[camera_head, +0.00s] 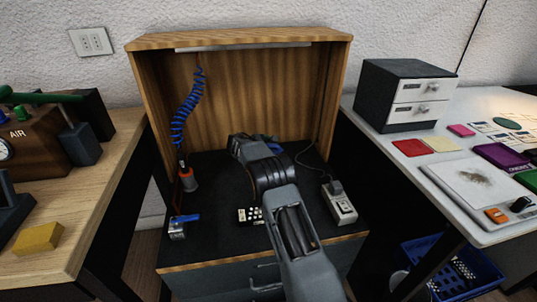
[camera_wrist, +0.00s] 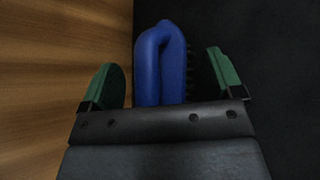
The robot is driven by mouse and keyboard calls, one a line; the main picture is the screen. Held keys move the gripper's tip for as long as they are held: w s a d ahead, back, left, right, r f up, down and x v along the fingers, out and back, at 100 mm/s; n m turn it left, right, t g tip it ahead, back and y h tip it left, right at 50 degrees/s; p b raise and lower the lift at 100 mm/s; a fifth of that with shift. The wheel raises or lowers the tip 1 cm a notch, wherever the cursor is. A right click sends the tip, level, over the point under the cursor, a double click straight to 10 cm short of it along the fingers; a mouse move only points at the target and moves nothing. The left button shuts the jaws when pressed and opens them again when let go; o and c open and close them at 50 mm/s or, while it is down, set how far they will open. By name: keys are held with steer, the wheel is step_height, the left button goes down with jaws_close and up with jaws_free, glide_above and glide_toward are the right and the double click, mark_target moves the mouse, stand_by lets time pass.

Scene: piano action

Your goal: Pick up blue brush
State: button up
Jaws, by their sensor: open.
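The blue brush (camera_wrist: 172,60), with a looped handle and dark bristles on its right side, is between the two green fingertips of my gripper (camera_wrist: 165,85) in the wrist view. There is a visible gap between the brush and the right finger, and a smaller gap on the left. The brush's lower end is hidden behind the gripper body. In the head view, a small bit of blue, likely the brush (camera_head: 274,147), shows just past my arm's end inside the wooden booth. My fingertips are hidden by my arm there.
The wooden booth (camera_head: 140,80) has walls close on both sides and behind. A coiled blue hose (camera_head: 186,108) hangs at left above an orange-and-grey tool (camera_head: 187,178). A blue-handled item (camera_head: 180,226) and a power strip (camera_head: 340,204) lie on the dark surface.

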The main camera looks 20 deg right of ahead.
steer(key=shift+c, duration=0.4)
steer(key=c, duration=1)
